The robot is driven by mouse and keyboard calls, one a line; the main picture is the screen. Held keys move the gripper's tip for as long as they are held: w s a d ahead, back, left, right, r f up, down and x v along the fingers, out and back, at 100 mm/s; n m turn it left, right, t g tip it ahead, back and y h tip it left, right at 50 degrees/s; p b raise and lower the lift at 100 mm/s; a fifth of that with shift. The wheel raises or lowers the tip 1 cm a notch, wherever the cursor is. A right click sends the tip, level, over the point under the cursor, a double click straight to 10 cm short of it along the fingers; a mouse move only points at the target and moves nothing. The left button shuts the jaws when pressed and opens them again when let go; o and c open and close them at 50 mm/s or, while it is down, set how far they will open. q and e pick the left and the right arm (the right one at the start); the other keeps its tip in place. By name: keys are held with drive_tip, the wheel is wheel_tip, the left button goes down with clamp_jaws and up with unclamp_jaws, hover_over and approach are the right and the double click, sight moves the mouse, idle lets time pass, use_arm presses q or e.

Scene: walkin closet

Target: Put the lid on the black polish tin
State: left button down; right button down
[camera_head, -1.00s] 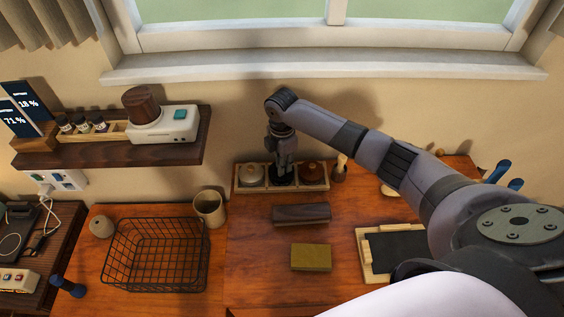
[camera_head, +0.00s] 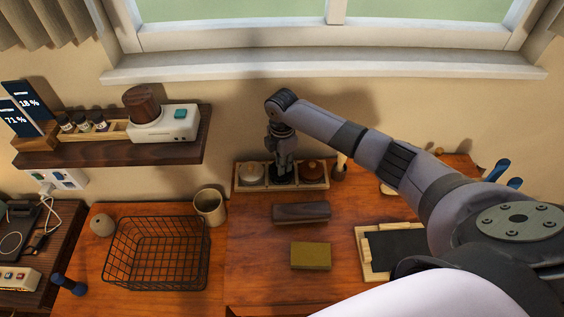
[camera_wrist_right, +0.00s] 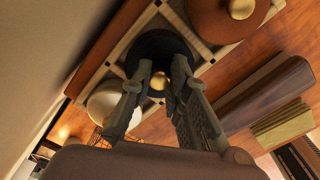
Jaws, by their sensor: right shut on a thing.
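A pale wooden tray (camera_head: 326,184) with three compartments stands at the back of the desk. My right gripper (camera_head: 283,168) reaches down into its middle compartment. In the right wrist view the right gripper (camera_wrist_right: 162,84) is shut on the brass knob of a black lid (camera_wrist_right: 150,45). The black lid sits at the middle compartment, where the black polish tin (camera_head: 284,181) shows as a dark round shape. The tin's body is mostly hidden under the lid and fingers, so I cannot tell whether the lid is fully seated. My left gripper is not in view.
A cream lidded tin (camera_head: 251,174) and a brown lidded tin (camera_head: 312,171) flank the middle compartment closely. A wire basket (camera_head: 156,252) and a beige cup (camera_head: 210,207) stand at left.

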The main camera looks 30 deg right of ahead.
drive_tip(key=shift+p, duration=0.3)
idle(0.6)
drive_tip(key=c, duration=1.5)
unclamp_jaws()
drive_tip(key=shift+o, duration=0.3)
drive_tip(key=o, duration=0.5)
drive_tip(key=shift+c, duration=0.2)
drive_tip(key=shift+r, duration=0.1)
